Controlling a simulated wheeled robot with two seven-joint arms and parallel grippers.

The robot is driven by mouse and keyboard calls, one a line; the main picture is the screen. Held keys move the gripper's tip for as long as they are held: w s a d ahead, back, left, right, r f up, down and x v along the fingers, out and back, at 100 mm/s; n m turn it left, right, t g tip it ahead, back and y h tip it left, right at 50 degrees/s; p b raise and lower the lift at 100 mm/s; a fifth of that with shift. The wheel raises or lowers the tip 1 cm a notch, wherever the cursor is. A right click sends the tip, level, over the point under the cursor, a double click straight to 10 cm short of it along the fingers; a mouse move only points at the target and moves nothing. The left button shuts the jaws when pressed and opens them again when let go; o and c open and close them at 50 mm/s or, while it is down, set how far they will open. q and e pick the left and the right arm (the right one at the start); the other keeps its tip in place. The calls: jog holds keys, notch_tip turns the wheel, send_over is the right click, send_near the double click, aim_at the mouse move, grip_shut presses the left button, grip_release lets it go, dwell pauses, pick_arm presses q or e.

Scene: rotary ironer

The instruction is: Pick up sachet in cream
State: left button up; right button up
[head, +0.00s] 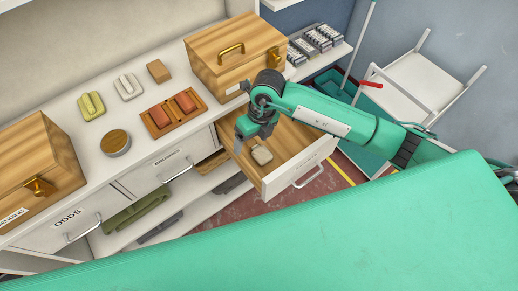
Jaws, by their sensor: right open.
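A small cream item (262,155), which looks like the cream sachet, lies inside the open wooden drawer (300,140) on its floor. My right gripper (241,137) is over the drawer, just to the left of and above the cream item. It is open and apart from the item, and its fingers are small and partly hidden by the wrist. My right arm comes in from the right over the drawer. My left gripper is not in view.
The white counter (60,100) holds a wooden box (232,45) with a gold handle, another box (35,165), a tray (172,113) with two reddish pieces, a round tin (116,143) and several small items. A white cart (415,85) stands at the right.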

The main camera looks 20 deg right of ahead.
jog(key=h, duration=0.2)
send_over(263, 154)
jog(key=shift+h, duration=0.3)
jog(key=f, duration=0.4)
jog(key=f+p, duration=0.1)
jog(key=f, duration=0.3)
jog(key=shift+d+f, duration=0.2)
jog(key=shift+f, duration=0.15)
jog(key=shift+a+f+p, duration=0.1)
jog(key=shift+f+p, duration=0.15)
jog(key=shift+p, duration=0.05)
jog(key=shift+a+f+p, duration=0.15)
jog(key=shift+f+p, duration=0.5)
jog(key=shift+f, duration=1.7)
jog(key=c, duration=1.1)
jog(key=shift+o, duration=0.2)
jog(key=shift+r, duration=0.1)
